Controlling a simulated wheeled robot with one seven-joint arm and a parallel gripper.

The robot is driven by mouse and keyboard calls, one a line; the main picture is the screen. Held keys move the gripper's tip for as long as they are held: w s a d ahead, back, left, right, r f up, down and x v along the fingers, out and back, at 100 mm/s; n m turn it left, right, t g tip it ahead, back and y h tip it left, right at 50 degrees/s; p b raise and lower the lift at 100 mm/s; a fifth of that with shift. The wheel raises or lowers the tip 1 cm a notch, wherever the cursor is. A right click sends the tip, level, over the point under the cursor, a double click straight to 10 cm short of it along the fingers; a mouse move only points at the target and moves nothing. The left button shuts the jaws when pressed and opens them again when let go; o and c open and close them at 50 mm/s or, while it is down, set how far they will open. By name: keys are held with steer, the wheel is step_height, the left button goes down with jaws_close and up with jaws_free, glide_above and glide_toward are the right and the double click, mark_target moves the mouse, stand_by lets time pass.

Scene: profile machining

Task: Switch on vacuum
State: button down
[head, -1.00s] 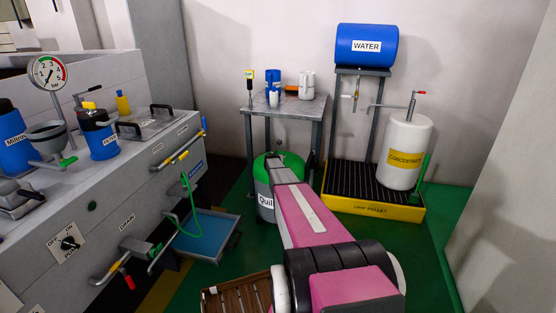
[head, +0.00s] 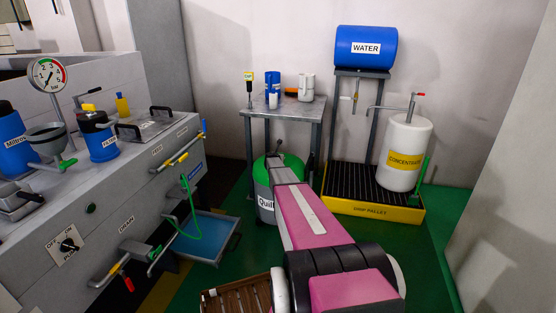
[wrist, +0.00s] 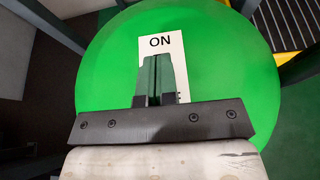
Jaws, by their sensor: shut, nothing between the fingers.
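The vacuum (head: 264,192) is a grey canister with a green top, standing on the floor before the small table in the head view; its label is partly hidden by my arm. In the wrist view its round green lid (wrist: 105,70) fills the middle. A white label (wrist: 160,42) on the lid reads "ON" at its top; its lower part is mostly hidden behind my fingers. My gripper (wrist: 152,60) is shut and empty, its fingertips over the label just below the "ON" text. I cannot tell whether they touch the lid.
A metal table (head: 258,110) with bottles stands behind the vacuum. A yellow drip pallet (head: 385,208) with a white concentrate drum (head: 405,140) is to the right. The grey machine (head: 100,215) and a blue tray (head: 205,240) are on the left. Green floor is open at right.

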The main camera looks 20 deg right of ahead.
steer(key=shift+w+d+r, duration=0.15)
steer(key=shift+w, duration=0.05)
steer(key=shift+w+d+r, duration=0.2)
steer(key=shift+w+d, duration=0.05)
steer(key=shift+w, duration=0.15)
steer(key=shift+r, duration=0.2)
steer(key=shift+r, duration=0.6)
steer(key=shift+s, duration=0.1)
